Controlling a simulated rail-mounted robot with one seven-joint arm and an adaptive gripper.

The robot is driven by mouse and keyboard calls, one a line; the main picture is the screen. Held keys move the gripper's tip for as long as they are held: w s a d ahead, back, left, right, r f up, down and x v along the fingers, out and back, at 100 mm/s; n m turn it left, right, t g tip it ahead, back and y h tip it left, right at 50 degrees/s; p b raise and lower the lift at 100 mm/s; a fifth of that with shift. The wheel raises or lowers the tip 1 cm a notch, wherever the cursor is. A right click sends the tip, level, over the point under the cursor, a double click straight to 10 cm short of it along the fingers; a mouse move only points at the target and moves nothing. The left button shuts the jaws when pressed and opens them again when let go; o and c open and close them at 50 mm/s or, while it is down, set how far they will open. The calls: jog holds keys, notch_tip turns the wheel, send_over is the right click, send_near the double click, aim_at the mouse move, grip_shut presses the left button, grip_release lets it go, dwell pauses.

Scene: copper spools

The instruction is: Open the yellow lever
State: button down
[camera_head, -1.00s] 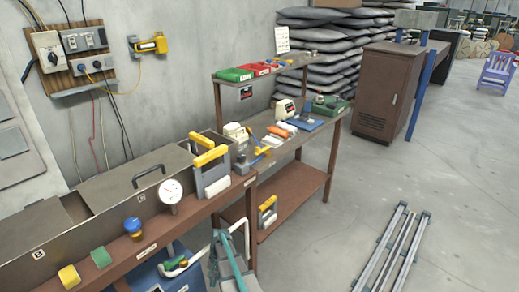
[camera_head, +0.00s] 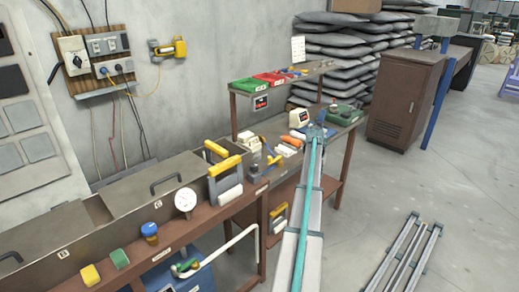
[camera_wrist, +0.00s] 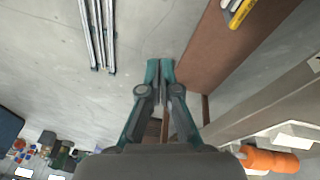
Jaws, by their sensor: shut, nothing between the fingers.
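Several yellow-handled things are in view, and I cannot tell which one is the named lever. A grey frame with yellow handles (camera_head: 225,167) stands upright on the brown bench in the head view. A smaller grey piece with a yellow handle (camera_head: 280,214) is on the lower shelf; a yellow-handled piece (camera_wrist: 238,12) shows at the top right edge of the wrist view. A small blue-and-yellow fitting (camera_head: 274,160) is on the bench beyond the frame. My gripper (camera_wrist: 160,64) is shut and empty, over the floor beside the brown shelf in the wrist view.
A white dial gauge (camera_head: 185,200), a blue knob (camera_head: 149,229) and green and yellow blocks line the near bench edge. An orange cylinder (camera_wrist: 270,160) is at the wrist view's lower right. Metal rails (camera_head: 402,258) lie on open floor at right.

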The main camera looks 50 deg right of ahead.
jog(key=s+d+r, duration=0.3)
jog(key=d+r, duration=0.1)
jog(key=r, duration=0.4)
jog(key=w+a+r+n+t, duration=0.2)
jog(key=w+a+r+n, duration=0.2)
jog(key=w, duration=0.9)
jog(key=w+a+r+n+t+y+b, duration=0.1)
jog(key=w+a+r+n, duration=0.4)
jog(key=w, duration=0.8)
jog(key=a+n+t, duration=0.1)
jog(key=a+n, duration=0.2)
jog(key=a, duration=0.1)
jog(key=shift+w+r+n+t+y, duration=0.15)
jog(key=shift+w+n+t+y, duration=0.15)
jog(key=shift+n, duration=0.1)
jog(key=p+x, duration=0.3)
jog(key=x, duration=0.7)
jog(key=shift+p, duration=0.3)
jog(key=s, duration=0.1)
jog(key=s+a+p, duration=0.1)
jog(key=s, duration=0.1)
jog(key=shift+s+r, duration=0.15)
jog(key=shift+s, duration=0.05)
jog(key=shift+s+f+p, duration=0.2)
jog(key=shift+s+p, duration=0.05)
jog(key=shift+p, duration=0.1)
